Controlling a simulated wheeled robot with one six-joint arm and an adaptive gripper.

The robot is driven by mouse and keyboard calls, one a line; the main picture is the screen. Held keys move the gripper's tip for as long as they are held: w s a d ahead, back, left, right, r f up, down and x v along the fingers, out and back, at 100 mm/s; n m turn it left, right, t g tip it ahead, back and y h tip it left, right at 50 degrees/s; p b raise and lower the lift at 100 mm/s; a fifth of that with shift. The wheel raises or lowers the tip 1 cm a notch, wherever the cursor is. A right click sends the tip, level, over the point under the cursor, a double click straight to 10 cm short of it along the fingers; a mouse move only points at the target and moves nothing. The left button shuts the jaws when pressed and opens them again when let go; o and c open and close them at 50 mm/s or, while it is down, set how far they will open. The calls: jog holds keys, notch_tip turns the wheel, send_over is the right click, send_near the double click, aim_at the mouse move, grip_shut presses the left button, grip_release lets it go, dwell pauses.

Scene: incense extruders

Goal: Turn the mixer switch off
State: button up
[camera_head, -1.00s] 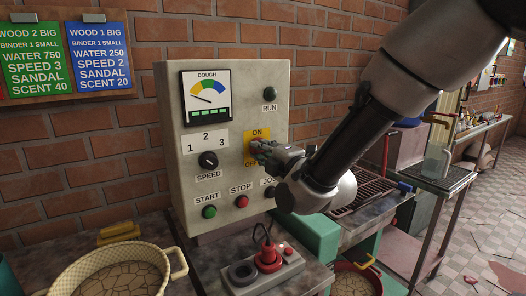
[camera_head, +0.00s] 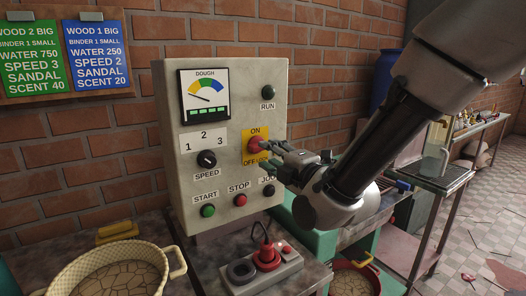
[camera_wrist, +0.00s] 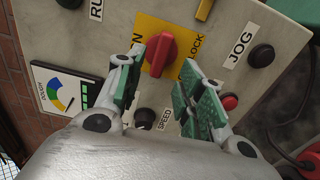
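The mixer switch is a red knob (camera_head: 255,145) on a yellow plate (camera_head: 249,156), marked ON above and OFF/LOCK below, on the grey control panel (camera_head: 232,85). My gripper (camera_head: 270,152) is just right of and in front of the knob. In the wrist view, the red knob (camera_wrist: 160,53) shows near and beyond the two green-padded fingertips (camera_wrist: 162,68). The fingers are spread with a gap between them and hold nothing. The knob's grip bar lies roughly across the line from ON to OFF/LOCK. Whether a finger touches it, I cannot tell.
The panel also has a dough gauge (camera_head: 205,96), a speed dial (camera_head: 207,159), and START (camera_head: 208,210), STOP (camera_head: 240,199), JOG (camera_head: 268,190) and RUN (camera_head: 268,92) buttons. A red plug and socket box (camera_head: 262,268) sits below. A basin (camera_head: 110,270) stands at lower left.

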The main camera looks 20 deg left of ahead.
jog(key=v, duration=0.6)
jog(key=shift+s+d, duration=0.25)
